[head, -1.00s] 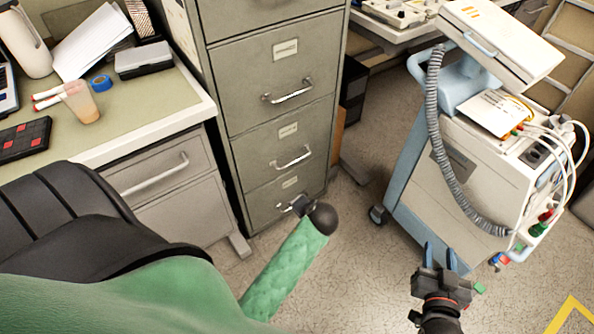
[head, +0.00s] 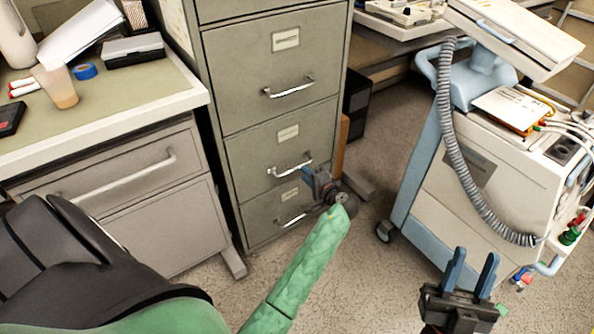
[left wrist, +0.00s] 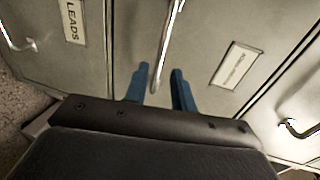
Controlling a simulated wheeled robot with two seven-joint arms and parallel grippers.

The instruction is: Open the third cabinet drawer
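The grey filing cabinet (head: 225,110) stands centre in the head view, its visible drawers closed. The middle of its three visible handles (head: 290,168) is the third drawer's, if the partly cut-off drawer at the top is the first. My left gripper (head: 310,178) is at the right end of this handle. In the left wrist view, its blue fingers (left wrist: 157,88) are apart, with the metal handle (left wrist: 166,45) reaching between them. I cannot tell whether they touch it. My right gripper (head: 470,270) is open and empty above the floor at lower right.
A desk with drawers (head: 110,185) stands left of the cabinet, with a cup (head: 58,88) on top. A wheeled medical cart (head: 480,180) stands at right. Bare floor (head: 345,285) lies in front of the cabinet.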

